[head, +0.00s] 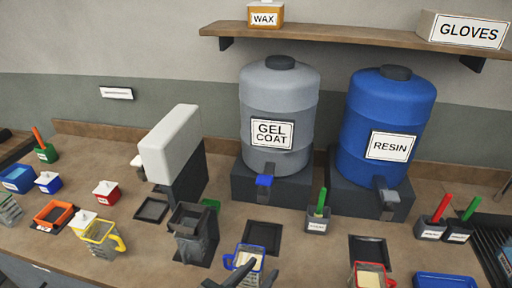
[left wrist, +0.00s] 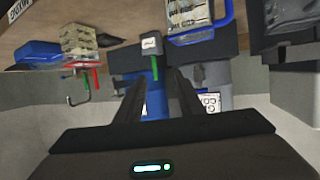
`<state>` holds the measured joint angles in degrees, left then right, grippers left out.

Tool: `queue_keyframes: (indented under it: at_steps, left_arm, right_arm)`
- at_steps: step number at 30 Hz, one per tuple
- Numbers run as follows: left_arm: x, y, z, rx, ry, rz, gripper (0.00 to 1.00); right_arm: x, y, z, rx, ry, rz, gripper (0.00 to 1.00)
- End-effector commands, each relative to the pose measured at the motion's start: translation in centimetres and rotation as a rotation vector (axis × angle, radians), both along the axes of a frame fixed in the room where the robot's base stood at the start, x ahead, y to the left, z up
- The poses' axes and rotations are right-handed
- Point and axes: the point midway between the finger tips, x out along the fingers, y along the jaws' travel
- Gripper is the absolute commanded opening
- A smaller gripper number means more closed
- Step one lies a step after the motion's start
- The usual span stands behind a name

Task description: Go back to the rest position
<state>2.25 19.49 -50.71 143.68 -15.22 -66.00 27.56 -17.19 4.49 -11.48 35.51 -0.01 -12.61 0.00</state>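My left gripper (head: 260,269) reaches in from the bottom edge of the head view, over the front of the bench. It overlaps a clear pitcher with a blue rim and handle (head: 233,262), which holds something pale. In the left wrist view the two dark fingers of this gripper (left wrist: 160,78) stand apart with nothing between them. The blue-handled pitcher (left wrist: 192,15) stands beyond the fingertips there, apart from them. My right gripper shows in neither view.
A grey gel coat drum (head: 279,100) and a blue resin drum (head: 388,125) stand on dark blocks behind. A red-handled pitcher (head: 354,273), a blue tray (head: 445,281) and brush pots (head: 317,224) are to the right. A yellow-handled pitcher (head: 98,236) is left.

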Motion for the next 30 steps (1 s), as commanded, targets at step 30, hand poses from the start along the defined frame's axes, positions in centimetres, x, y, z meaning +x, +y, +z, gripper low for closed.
queue_keyframes:
  at_steps: [30]
  left_arm:
    - [-13.6, 20.7, -19.9, 0.317, 0.743, 0.347, 0.35]
  right_arm:
    - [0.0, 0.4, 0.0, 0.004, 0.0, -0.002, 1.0]
